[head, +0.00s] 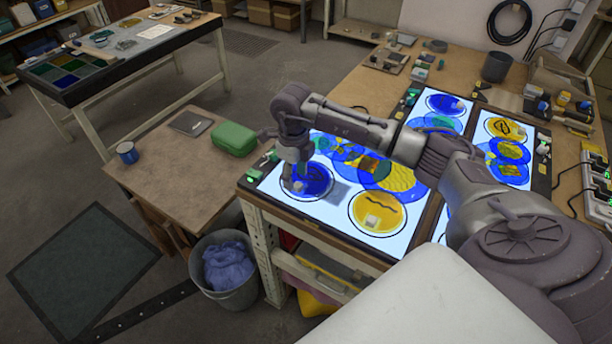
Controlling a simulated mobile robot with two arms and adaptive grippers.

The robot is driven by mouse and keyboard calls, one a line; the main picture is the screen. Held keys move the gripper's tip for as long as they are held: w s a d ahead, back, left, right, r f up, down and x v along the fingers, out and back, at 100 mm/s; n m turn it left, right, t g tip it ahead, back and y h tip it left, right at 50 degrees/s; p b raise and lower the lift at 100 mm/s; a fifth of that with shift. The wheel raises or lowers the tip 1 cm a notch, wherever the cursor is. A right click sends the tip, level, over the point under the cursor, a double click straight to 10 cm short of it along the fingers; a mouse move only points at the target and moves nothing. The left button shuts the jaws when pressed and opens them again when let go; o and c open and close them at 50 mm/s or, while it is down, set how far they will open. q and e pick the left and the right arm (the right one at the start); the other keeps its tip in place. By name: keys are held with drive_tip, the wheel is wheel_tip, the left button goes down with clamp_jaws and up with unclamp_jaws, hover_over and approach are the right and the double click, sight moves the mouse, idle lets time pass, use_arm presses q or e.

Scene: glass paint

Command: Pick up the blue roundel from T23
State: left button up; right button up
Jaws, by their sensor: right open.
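A dark blue roundel (318,183) lies at the left corner of the near lit panel (280,197). My right gripper (297,184) is open, pointing down at the left part of this roundel and hiding some of it. Whether the fingers touch the roundel is too small to tell. Another blue roundel (436,101) with a pale block on it lies at the far end of the panels. I cannot read any T23 label. My left gripper is not in view.
A yellow roundel (377,222) with a pale block lies near the front edge. Overlapping blue and yellow discs cover the panel's middle, partly under my right arm. A green case (234,139) and a blue mug (127,152) stand on the side table. A bin (226,284) stands below.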

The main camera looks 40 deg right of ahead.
sight(296, 184)
drive_tip(key=shift+s+d+f, duration=0.1)
drive_tip(key=shift+f, duration=1.45)
clamp_jaws()
